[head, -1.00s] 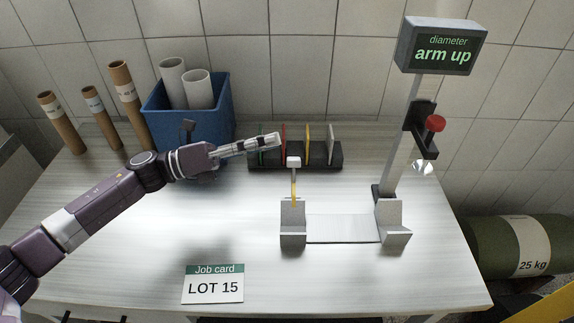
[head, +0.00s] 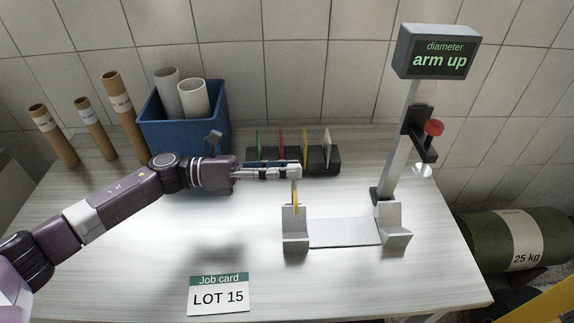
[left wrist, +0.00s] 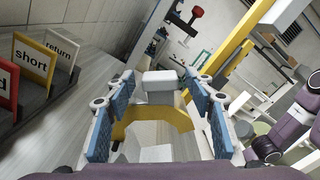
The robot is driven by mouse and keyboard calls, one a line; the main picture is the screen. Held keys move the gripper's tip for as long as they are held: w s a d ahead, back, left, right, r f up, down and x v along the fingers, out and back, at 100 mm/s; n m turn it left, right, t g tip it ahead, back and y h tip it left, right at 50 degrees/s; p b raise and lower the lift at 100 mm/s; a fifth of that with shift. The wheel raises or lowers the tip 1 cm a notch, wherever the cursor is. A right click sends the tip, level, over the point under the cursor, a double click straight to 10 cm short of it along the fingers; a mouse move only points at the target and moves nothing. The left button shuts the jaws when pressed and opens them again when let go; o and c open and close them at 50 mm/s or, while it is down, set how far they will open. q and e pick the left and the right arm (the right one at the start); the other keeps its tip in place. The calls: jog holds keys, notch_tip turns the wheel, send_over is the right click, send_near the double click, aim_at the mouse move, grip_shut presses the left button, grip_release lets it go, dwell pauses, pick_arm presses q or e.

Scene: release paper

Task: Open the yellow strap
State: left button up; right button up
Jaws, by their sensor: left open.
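The yellow strap (head: 296,201) rises at the left end of the grey cradle (head: 295,238). In the left wrist view the strap (left wrist: 125,128) is a yellow arch with a pale grey block (left wrist: 160,88) at its top. My left gripper (head: 294,172) is open at the top of the strap in the head view, with its fingers hiding most of the block. In the left wrist view the blue-padded fingers of the left gripper (left wrist: 160,100) stand on either side of the block, with gaps showing. My right gripper is not in view.
A measuring post with a screen reading "arm up" (head: 437,59) and a red knob (head: 433,127) stands to the right. Behind are a card rack (head: 325,163), a blue bin (head: 180,135) and brown tubes (head: 120,105). A job card (head: 218,293) lies in front.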

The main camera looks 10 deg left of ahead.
pick_arm(q)
jog(key=c, duration=0.4)
grip_shut()
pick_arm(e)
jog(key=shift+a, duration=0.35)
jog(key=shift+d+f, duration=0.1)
pick_arm(q)
jog(key=w+a+f+n+b, duration=0.1)
jog(key=w+f+n+b, duration=0.1)
jog(key=w+n+b, duration=0.4)
jog(key=shift+w+a+f+n, duration=0.25)
jog(key=shift+w+n, duration=0.25)
jog(key=shift+w, duration=0.25)
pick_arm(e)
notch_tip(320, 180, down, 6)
